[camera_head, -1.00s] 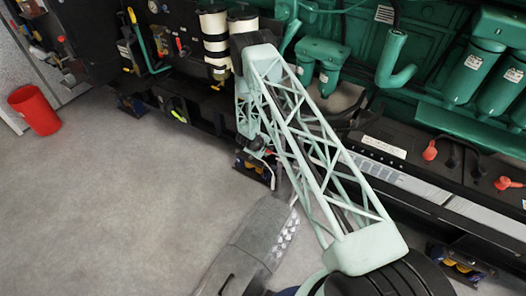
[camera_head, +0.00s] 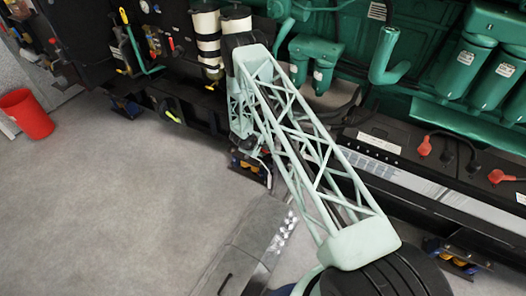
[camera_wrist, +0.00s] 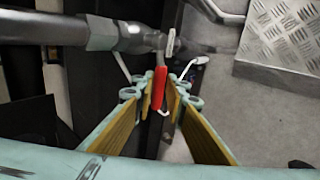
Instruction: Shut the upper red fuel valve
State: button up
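A red valve handle (camera_wrist: 159,88) shows in the wrist view, just below a grey pipe (camera_wrist: 115,36) with a pale metal fitting. The handle points down the picture, crosswise to the pipe. My gripper (camera_wrist: 160,92) has its two fingers with yellowish pads on either side of the handle near the tips. Little gap shows on either side, and I cannot tell whether the pads press on it. In the head view, my lattice arm hides most of the area around the gripper and the valve. Whether this handle is the upper one cannot be told.
A green engine (camera_head: 340,30) and its black base frame fill the back. Cream-and-black cylinders (camera_head: 207,45) stand behind the arm. A red bin (camera_head: 27,113) stands at the left. The grey floor (camera_head: 150,210) is clear at left front. Checker plate (camera_wrist: 285,32) lies at the wrist view's upper right.

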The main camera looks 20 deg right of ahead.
jog(key=shift+a+r, duration=0.1)
jog(key=shift+r, duration=0.1)
jog(key=shift+a+r, duration=0.25)
jog(key=shift+r, duration=0.1)
jog(key=v, duration=1.1)
jog(key=shift+s+d, duration=0.1)
jog(key=shift+d, duration=0.05)
dwell(0.6)
